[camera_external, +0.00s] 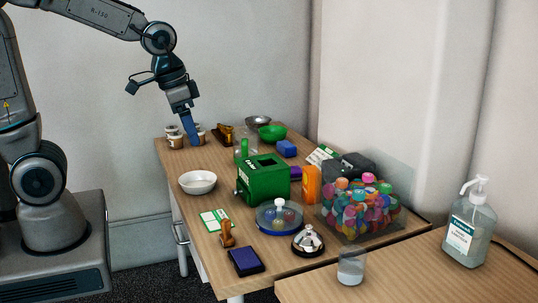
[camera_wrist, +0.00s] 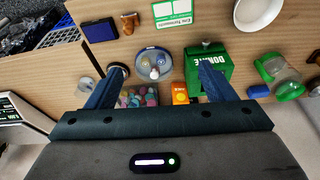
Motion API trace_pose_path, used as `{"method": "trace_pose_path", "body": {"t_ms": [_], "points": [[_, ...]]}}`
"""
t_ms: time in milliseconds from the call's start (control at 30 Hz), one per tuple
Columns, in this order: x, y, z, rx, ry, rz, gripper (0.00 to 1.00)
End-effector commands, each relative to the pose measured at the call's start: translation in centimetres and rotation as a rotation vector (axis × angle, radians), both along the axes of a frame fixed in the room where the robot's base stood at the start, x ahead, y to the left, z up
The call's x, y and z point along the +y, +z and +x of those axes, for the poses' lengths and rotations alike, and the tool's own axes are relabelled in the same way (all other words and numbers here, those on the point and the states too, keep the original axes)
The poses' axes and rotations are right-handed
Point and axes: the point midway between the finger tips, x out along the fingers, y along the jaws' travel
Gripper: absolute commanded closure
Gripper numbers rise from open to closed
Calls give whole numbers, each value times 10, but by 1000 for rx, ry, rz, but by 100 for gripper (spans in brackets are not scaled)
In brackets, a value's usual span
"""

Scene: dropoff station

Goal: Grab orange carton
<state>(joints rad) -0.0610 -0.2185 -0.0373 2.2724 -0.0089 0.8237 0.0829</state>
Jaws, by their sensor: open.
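The orange carton (camera_external: 312,185) stands upright on the table, just right of the green donation box (camera_external: 263,181). In the wrist view the carton (camera_wrist: 180,93) is small, beside the green box (camera_wrist: 208,70), and falls between my two blue fingers in the picture. My gripper (camera_external: 191,133) hangs pointing down over the far left end of the table, well apart from the carton. In the wrist view my gripper (camera_wrist: 160,67) has its fingers spread wide with nothing held between them.
A clear bin of colourful caps (camera_external: 358,208) stands right of the carton. A round blue-rimmed dish (camera_external: 279,218) and a bell (camera_external: 308,241) are in front. A white bowl (camera_external: 197,182) is at left. Small cups (camera_external: 175,141) stand close to my gripper.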

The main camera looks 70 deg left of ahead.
Motion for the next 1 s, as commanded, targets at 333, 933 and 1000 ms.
{"method": "trace_pose_path", "body": {"t_ms": [333,933,1000], "points": [[13,1,138,-47,-49,-3,24],[44,-59,288,-125,-84,-34,24],[44,-63,291,-127,-85,-34,24]]}}
